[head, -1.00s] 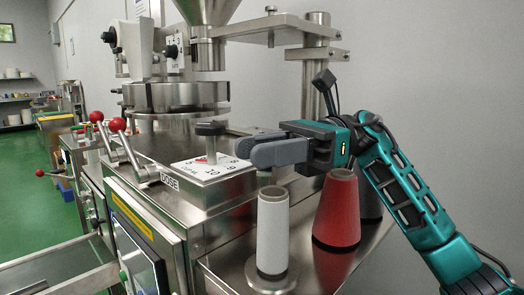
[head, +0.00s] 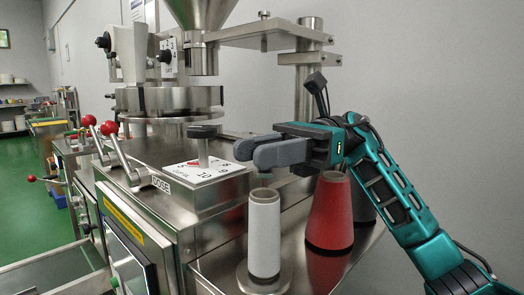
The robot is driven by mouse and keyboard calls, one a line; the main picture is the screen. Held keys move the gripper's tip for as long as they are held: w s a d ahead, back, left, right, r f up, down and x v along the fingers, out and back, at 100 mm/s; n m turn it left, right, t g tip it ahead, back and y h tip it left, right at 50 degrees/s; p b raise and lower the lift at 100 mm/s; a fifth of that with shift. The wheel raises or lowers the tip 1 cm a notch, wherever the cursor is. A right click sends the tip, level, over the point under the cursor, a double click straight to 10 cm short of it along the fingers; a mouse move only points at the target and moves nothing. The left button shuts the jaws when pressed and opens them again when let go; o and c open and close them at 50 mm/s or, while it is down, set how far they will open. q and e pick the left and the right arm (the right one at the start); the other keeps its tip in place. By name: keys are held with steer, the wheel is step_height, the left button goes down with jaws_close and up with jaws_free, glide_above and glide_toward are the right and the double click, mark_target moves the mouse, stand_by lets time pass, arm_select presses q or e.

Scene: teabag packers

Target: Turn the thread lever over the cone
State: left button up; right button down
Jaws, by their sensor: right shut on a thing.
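A white thread cone (head: 264,236) stands upright on a round base on the steel shelf at the front centre. A red cone (head: 330,213) stands to its right, with a dark cone (head: 361,203) partly hidden behind. My right gripper (head: 246,153) comes in from the right, just above and behind the white cone's top. Its grey fingers are closed together on something that they mostly hide. A small metal piece (head: 262,172) shows between the fingers and the cone; I cannot tell whether it is part of the thread lever. My left gripper is out of view.
A dose dial (head: 202,175) with a black-topped post (head: 204,132) stands left of my fingers. Red-knobbed levers (head: 109,128) stand farther left. A steel column and bracket (head: 308,57) rise behind my right gripper. Green floor lies free at the far left.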

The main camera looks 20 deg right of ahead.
steer(key=c, duration=0.9)
jaws_free()
steer(key=shift+d, duration=0.15)
steer(key=shift+o, duration=0.2)
step_height(320, 180, up, 20)
steer(key=p, duration=0.4)
steer(key=shift+p, duration=0.35)
